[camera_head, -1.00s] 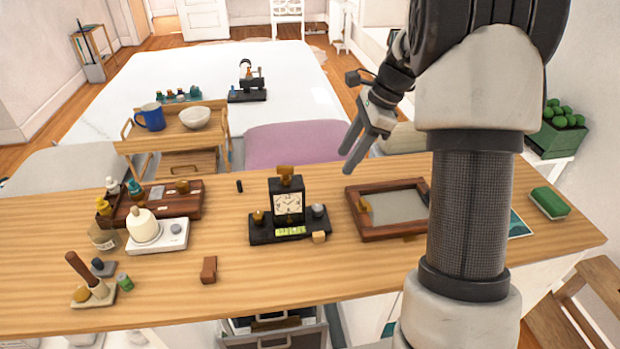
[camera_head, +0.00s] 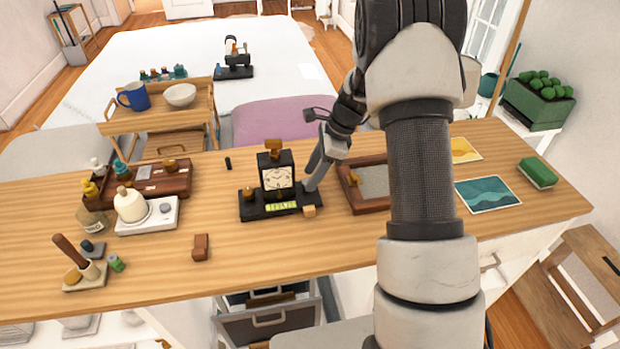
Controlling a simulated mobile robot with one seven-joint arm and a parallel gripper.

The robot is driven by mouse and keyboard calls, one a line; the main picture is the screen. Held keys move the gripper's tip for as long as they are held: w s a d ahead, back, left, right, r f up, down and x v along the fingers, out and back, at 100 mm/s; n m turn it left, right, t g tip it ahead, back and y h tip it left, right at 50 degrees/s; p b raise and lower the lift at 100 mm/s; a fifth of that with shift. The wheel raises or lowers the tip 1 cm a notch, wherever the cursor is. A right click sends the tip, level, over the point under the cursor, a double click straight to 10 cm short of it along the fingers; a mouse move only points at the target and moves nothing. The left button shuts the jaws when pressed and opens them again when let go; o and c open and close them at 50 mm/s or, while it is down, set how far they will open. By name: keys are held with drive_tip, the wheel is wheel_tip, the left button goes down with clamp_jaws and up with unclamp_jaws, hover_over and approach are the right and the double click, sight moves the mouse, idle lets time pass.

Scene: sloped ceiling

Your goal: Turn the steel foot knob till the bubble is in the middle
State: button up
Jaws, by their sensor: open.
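A black clock (camera_head: 277,179) with a pale dial stands on a black base (camera_head: 262,210) on the wooden counter. A yellow-green level vial (camera_head: 281,206) is on the front of the base; its bubble is too small to place. A brass knob (camera_head: 248,195) is on the left end of the base. My gripper (camera_head: 311,182) is open and points down at the right end of the base. Its fingers cover the spot of the steel foot knob, which is hidden. I cannot tell whether they touch it.
A small wooden block (camera_head: 309,211) lies at the base's front right corner. A brown framed tray (camera_head: 366,207) is close on the right, partly behind my arm. A white device (camera_head: 148,214) stands to the left. The counter in front of the clock is mostly clear.

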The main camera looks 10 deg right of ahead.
drive_tip(key=shift+x, duration=0.95)
drive_tip(key=shift+c, duration=0.3)
drive_tip(key=c, duration=1)
drive_tip(key=shift+w+n, duration=0.1)
drive_tip(key=shift+n, duration=0.5)
drive_tip(key=shift+n+g+p, duration=0.4)
drive_tip(key=shift+n+g, duration=0.2)
drive_tip(key=shift+n, duration=0.5)
drive_tip(key=o, duration=1.1)
drive_tip(key=shift+c, duration=0.2)
